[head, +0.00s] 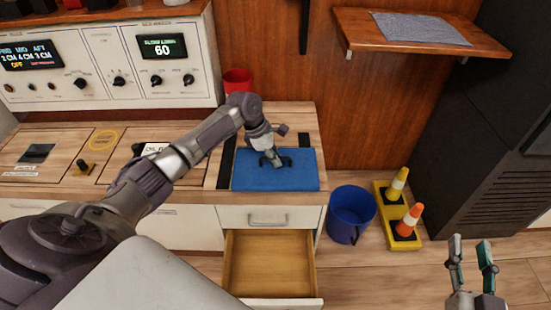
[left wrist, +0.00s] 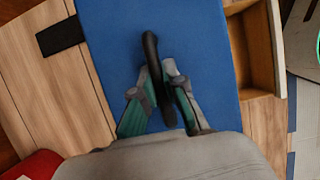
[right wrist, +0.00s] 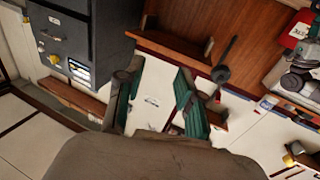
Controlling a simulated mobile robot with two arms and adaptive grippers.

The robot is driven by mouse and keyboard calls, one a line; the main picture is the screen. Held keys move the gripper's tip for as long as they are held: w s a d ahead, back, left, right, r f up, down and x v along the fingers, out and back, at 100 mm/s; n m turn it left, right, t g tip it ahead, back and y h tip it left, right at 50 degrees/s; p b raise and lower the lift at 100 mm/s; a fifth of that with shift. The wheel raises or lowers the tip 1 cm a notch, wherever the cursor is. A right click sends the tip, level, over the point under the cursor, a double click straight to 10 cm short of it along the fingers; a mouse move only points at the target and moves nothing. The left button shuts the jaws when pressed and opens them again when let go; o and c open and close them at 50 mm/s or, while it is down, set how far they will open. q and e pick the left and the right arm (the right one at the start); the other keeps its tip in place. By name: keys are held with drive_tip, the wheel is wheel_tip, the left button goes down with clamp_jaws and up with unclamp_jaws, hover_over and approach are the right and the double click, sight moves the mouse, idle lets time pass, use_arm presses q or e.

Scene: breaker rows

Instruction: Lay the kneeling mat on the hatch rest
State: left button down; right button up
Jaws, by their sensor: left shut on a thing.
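The blue kneeling mat (head: 300,178) is flat and level over the right end of the counter, its front edge near the counter's front. A black handle (left wrist: 150,48) stands up from its middle. My left gripper (head: 268,160) is shut on this handle from above; the left wrist view shows the fingers (left wrist: 160,85) on both sides of it. The mat covers part of a wooden panel with black strips (head: 226,155), perhaps the hatch rest; I cannot tell whether mat and panel touch. My right gripper (head: 472,252) is open and empty, above the floor at right.
An open, empty drawer (head: 270,262) juts out below the mat. A blue bucket (head: 351,214) and a yellow stand (head: 385,212) with small cones are on the floor. A red cup (head: 237,80) stands behind. A grey pad (head: 420,28) lies on a wall shelf (head: 365,36).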

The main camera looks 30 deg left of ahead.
drive_tip(key=shift+f, duration=0.1)
use_arm(q)
drive_tip(key=c, duration=1.2)
unclamp_jaws()
drive_tip(key=shift+c, duration=0.2)
use_arm(e)
drive_tip(key=shift+f, duration=0.25)
